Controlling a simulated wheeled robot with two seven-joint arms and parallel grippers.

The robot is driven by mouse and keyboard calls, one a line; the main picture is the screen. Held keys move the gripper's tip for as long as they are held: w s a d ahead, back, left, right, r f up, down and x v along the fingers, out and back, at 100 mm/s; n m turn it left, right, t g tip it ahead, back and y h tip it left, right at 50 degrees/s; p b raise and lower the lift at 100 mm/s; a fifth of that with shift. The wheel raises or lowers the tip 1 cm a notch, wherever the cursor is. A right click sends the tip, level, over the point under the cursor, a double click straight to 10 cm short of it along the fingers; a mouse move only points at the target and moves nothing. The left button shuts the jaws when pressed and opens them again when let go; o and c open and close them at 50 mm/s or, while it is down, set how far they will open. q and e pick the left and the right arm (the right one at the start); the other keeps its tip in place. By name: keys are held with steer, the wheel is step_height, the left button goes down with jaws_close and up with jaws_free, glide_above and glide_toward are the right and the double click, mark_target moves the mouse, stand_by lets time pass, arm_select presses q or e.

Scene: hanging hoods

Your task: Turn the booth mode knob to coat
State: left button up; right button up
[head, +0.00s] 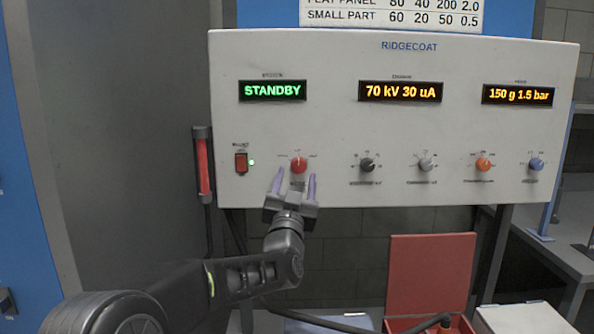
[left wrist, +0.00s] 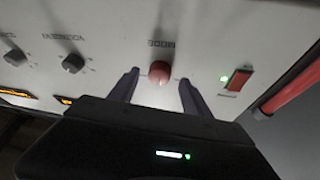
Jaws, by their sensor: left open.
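The red booth mode knob (head: 298,165) sits on the left part of the white RIDGECOAT panel (head: 400,130). In the left wrist view the same red knob (left wrist: 159,72) shows with the label MODE beside it. The green display (head: 272,90) above it reads STANDBY. My left gripper (head: 295,184) is open just below the knob, one finger to each side. In the left wrist view its fingertips (left wrist: 158,78) lie on either side of the knob, with gaps; I cannot tell whether they reach around it. My right gripper is not in view.
A red rocker switch (head: 241,162) with a lit green lamp is left of the knob. Black (head: 367,165), grey (head: 425,164), orange (head: 483,165) and blue (head: 536,164) knobs are to the right. A red open box (head: 430,270) stands below the panel.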

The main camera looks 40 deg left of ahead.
mark_target(298, 166)
arm_select(q)
steer(key=shift+x, duration=1.3)
jaws_close()
